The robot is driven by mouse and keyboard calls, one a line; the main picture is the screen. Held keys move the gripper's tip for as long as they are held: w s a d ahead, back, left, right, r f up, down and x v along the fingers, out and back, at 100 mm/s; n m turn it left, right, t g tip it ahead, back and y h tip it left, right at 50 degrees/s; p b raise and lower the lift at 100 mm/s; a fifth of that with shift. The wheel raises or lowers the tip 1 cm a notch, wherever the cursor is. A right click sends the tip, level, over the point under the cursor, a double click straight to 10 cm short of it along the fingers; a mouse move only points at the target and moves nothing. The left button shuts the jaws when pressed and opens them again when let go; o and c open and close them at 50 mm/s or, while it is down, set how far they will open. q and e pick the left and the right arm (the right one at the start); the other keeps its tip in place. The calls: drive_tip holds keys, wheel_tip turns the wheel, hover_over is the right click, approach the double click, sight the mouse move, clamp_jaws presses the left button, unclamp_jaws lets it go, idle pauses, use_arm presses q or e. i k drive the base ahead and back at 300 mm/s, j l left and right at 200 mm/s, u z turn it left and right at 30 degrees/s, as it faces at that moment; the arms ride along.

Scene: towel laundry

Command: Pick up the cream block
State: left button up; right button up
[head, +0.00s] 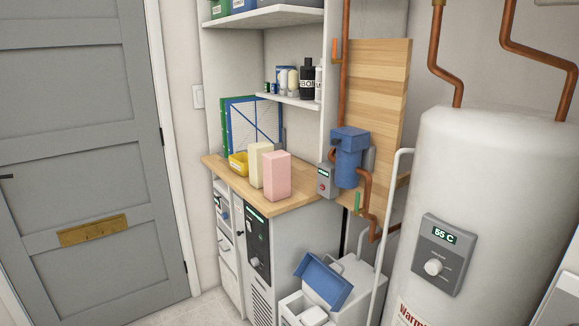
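The cream block (256,164) stands upright on the wooden countertop (290,200) in the head view. A pink block (277,177) stands just to its right and in front, and hides part of its right side. A yellow container (238,164) is close to its left. Neither of my grippers shows in the head view.
Green and blue framed panels (246,127) lean behind the blocks. Shelves with bottles (307,80) hang above. A blue pipe unit (348,157) and grey box (326,181) are right. A white tank (480,200) fills the right side; a grey door (80,130) is left.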

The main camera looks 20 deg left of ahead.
sight(255, 151)
drive_tip(key=i+j+z, duration=0.1)
drive_tip(key=j+z, duration=0.35)
drive_tip(key=z, duration=0.25)
drive_tip(key=j+z, duration=0.55)
drive_tip(key=j, duration=0.35)
drive_tip(key=k+j+z, duration=0.1)
drive_tip(key=j, duration=0.35)
drive_tip(key=j+z, duration=0.15)
drive_tip(key=j, duration=0.3)
drive_tip(key=k+j+z, duration=0.15)
drive_tip(key=j, duration=0.3)
drive_tip(key=k+j+z, duration=0.15)
drive_tip(key=j, duration=0.35)
